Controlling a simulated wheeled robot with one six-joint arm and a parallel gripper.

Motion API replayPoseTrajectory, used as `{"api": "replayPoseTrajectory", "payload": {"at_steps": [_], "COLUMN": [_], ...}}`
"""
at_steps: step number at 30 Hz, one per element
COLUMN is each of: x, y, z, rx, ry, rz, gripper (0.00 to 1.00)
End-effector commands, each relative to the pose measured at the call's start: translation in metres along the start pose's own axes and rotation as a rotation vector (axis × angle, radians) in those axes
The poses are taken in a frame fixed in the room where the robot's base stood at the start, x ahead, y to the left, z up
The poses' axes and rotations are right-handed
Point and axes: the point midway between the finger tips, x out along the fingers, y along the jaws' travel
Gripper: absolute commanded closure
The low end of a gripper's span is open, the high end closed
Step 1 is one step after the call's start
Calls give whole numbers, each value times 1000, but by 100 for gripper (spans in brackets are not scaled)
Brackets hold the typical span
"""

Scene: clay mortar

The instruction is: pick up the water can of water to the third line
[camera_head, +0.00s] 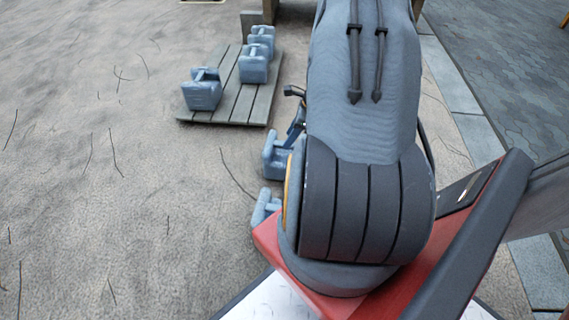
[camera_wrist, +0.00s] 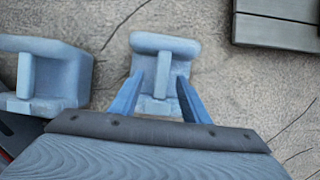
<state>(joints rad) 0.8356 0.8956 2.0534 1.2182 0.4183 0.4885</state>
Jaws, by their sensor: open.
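Several blue-grey water cans with top handles are in view. One can (camera_head: 275,158) stands on the sandy ground near the pallet, partly hidden by my arm. In the wrist view the same can (camera_wrist: 165,45) is in front of my gripper (camera_wrist: 162,98). Its two blue fingers are apart, one on each side of the can's handle; I cannot tell if they touch it. In the head view my gripper (camera_head: 297,127) is mostly hidden behind my arm. A second can (camera_head: 262,207) stands nearer my base and shows at left in the wrist view (camera_wrist: 75,75). No line marks are visible.
A slatted pallet (camera_head: 232,105) lies behind, carrying three cans: front (camera_head: 201,93), middle (camera_head: 253,68) and rear (camera_head: 262,36). Its corner shows in the wrist view (camera_wrist: 275,32). The sandy ground at left is open, with thin twigs. Stone paving lies at right.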

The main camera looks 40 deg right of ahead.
Motion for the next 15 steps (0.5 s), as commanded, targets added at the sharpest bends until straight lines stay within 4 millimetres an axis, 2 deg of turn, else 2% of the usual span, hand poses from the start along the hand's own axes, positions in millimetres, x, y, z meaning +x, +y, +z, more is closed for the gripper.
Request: {"api": "replayPoseTrajectory", "payload": {"at_steps": [5, 15], "x": [9, 48], "y": [-1, -4], "z": [-1, -4], "rx": [0, -1], "ry": [0, 1], "rz": [0, 1], "gripper": [58, 58]}}
